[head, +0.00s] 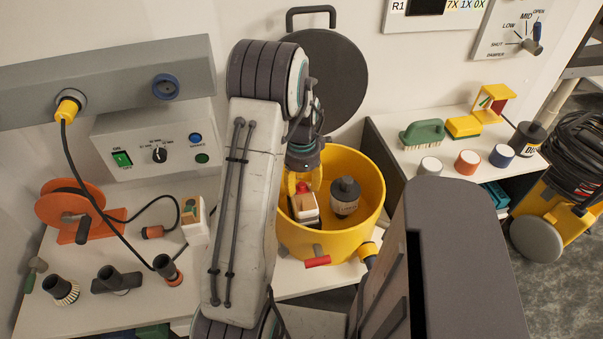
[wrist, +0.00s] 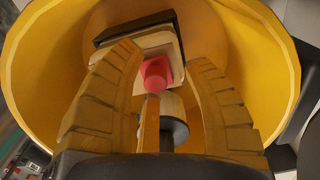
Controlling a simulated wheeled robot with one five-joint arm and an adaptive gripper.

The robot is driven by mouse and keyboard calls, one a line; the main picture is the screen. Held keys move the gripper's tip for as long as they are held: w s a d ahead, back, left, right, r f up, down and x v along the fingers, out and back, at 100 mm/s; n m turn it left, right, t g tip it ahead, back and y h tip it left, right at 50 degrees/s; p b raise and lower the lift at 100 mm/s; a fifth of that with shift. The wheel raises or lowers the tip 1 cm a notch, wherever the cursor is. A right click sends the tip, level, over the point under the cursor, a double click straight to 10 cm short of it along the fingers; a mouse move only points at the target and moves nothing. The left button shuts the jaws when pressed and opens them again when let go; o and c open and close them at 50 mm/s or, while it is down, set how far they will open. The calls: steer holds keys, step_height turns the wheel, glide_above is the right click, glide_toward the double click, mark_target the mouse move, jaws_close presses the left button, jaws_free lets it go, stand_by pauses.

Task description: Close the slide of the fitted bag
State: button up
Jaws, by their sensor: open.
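The fitted bag (head: 304,213) is a pale block-like body with a dark edge inside the yellow drum (head: 372,190). A red part (head: 303,188), which looks like its slide, stands out on it. In the wrist view the bag (wrist: 178,42) lies beyond my fingers, and the red part (wrist: 155,73) shows between them. My gripper (head: 304,177) reaches down into the drum above the bag. In the wrist view my gripper (wrist: 166,56) is open, one finger on each side of the red part. I cannot tell whether either finger touches it.
A dark-capped canister (head: 345,197) stands in the drum, right of the bag. The drum's wall surrounds my gripper. A dark round lid (head: 335,75) leans on the wall behind. An orange cable reel (head: 75,208) and loose nozzles are on the left bench.

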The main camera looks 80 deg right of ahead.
mark_target(301, 183)
step_height(301, 183, up, 12)
stand_by(0.6)
steer(key=shift+f, duration=0.1)
stand_by(0.6)
